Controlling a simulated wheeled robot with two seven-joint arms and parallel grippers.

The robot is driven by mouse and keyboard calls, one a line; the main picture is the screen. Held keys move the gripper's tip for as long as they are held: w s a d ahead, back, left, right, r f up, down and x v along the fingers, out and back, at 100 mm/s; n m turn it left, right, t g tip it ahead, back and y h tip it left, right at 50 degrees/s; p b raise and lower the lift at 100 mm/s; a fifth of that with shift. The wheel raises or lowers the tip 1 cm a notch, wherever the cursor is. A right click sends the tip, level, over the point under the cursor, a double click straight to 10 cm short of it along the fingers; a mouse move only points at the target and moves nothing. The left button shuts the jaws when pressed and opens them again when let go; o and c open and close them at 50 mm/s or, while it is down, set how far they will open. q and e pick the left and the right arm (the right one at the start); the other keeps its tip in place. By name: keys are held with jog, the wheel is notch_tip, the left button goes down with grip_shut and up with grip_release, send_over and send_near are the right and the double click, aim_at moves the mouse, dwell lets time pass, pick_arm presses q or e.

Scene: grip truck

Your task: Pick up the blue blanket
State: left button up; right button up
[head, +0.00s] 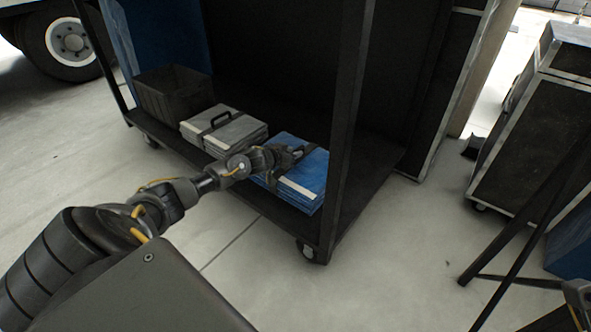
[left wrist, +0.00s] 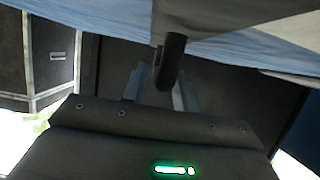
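The blue blanket (head: 312,172) is a folded stack with a dark strap, lying on the cart's bottom shelf at its right end. My left gripper (head: 292,156) is over the blanket's near top, at the strap, and hides part of it. In the left wrist view the blanket (left wrist: 100,22) spans the top, with a dark handle (left wrist: 171,58) hanging from its strap. The left fingers (left wrist: 160,90) show apart, with the handle close to the gap between them; contact cannot be made out. My right gripper (head: 577,296) is only partly in view at the lower right edge.
A grey folded blanket (head: 232,132) and a black crate (head: 172,92) sit left on the same shelf. The cart's black post (head: 346,130) stands just right of the blue blanket. Dark cases (head: 535,130) and stand legs (head: 515,250) are at right. Floor in front is clear.

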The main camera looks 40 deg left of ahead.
pick_arm(q)
grip_shut()
dwell(1.0)
jog(key=shift+r, duration=0.15)
